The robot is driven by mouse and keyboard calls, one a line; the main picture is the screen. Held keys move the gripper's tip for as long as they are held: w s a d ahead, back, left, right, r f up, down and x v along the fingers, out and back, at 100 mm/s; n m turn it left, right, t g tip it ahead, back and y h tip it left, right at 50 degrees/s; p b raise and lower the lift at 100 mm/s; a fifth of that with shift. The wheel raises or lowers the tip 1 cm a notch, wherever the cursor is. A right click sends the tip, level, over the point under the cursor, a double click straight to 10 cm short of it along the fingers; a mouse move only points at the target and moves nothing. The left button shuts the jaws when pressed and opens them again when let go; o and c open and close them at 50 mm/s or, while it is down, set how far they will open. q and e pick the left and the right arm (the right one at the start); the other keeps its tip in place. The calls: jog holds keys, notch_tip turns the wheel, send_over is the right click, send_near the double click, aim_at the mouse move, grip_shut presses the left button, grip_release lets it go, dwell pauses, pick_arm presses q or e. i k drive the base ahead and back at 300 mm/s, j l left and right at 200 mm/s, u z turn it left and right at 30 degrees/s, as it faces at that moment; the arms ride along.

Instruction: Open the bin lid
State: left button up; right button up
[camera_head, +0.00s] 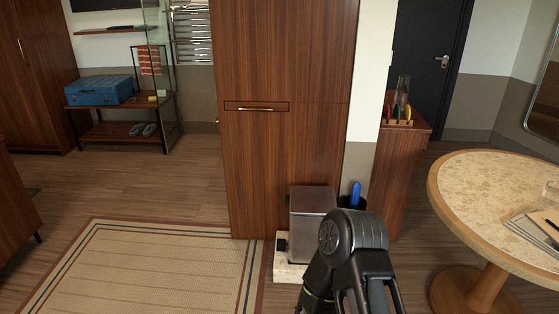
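A grey metallic box-shaped bin (303,232) stands upright against the tall wooden cabinet, right of the picture's middle. Its flat lid (313,196) looks shut. The bin stands on a low pale slab (287,270), with a small black part (281,243) at its lower left. One of my dark arms rises from the bottom edge and covers the bin's lower right side. Only a round joint and links of this arm show clearly; I cannot make out gripper fingertips. No other arm shows.
The tall wooden cabinet (280,150) is right behind the bin. A dark container (345,201) with a blue item (356,192) stands behind it to the right. A round table (450,190) is at the right. The rug (150,270) and floor at left are clear.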

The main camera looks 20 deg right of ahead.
aim_at(305, 201)
jog(key=i+j+z, duration=0.2)
jog(key=j+z, duration=0.25)
jog(key=i+j+z, duration=0.15)
jog(key=j+z, duration=0.8)
jog(key=j, duration=0.25)
jog(key=i+l, duration=0.1)
jog(key=i, duration=0.45)
jog(key=i+l, duration=0.1)
jog(key=i, duration=0.45)
jog(key=i+l, duration=0.15)
jog(key=i, duration=0.4)
jog(key=i+l+u, duration=0.1)
jog(key=i, duration=0.5)
jog(key=i+l, duration=0.15)
jog(key=i, duration=0.4)
